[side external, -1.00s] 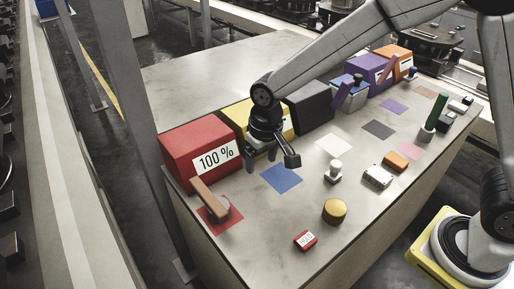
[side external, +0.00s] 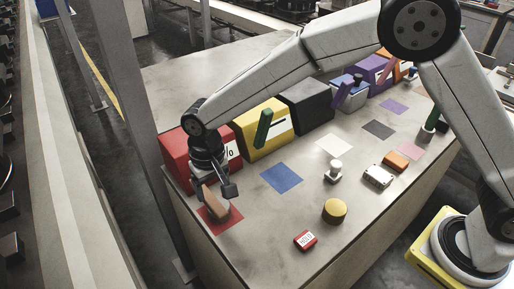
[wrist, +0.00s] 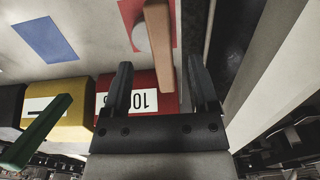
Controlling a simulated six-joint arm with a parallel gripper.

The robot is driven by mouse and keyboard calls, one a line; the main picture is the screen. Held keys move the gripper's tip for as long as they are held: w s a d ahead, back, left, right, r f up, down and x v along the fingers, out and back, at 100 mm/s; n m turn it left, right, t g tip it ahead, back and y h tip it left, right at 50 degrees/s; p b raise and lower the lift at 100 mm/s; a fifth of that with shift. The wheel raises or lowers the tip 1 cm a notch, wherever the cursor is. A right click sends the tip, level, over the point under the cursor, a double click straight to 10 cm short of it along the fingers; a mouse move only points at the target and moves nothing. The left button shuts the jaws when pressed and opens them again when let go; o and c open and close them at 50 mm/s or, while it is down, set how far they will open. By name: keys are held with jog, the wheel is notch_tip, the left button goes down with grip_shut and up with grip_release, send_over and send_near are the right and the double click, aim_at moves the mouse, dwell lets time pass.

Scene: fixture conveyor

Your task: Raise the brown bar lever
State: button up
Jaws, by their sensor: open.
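The brown bar lever (side external: 217,204) stands on a red patch (side external: 226,222) at the left end of the table, in front of the red box (side external: 174,160). In the wrist view, the brown bar (wrist: 160,50) slants beside a pale round knob (wrist: 141,38). My gripper (side external: 214,191) is open just above the lever and partly hides it in the side view. In the wrist view, the bar's near end lies between my two fingers (wrist: 160,70), with gaps on both sides.
The yellow box (side external: 250,148) with a green lever (side external: 263,128) stands right of the red box. A black box (side external: 308,105) follows. A red button block (side external: 305,240) and a yellow round knob (side external: 334,211) stand in front. The table around the blue patch (side external: 281,178) is clear.

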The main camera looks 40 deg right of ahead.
aim_at(216, 206)
jog(key=shift+f, duration=3.25)
grip_shut()
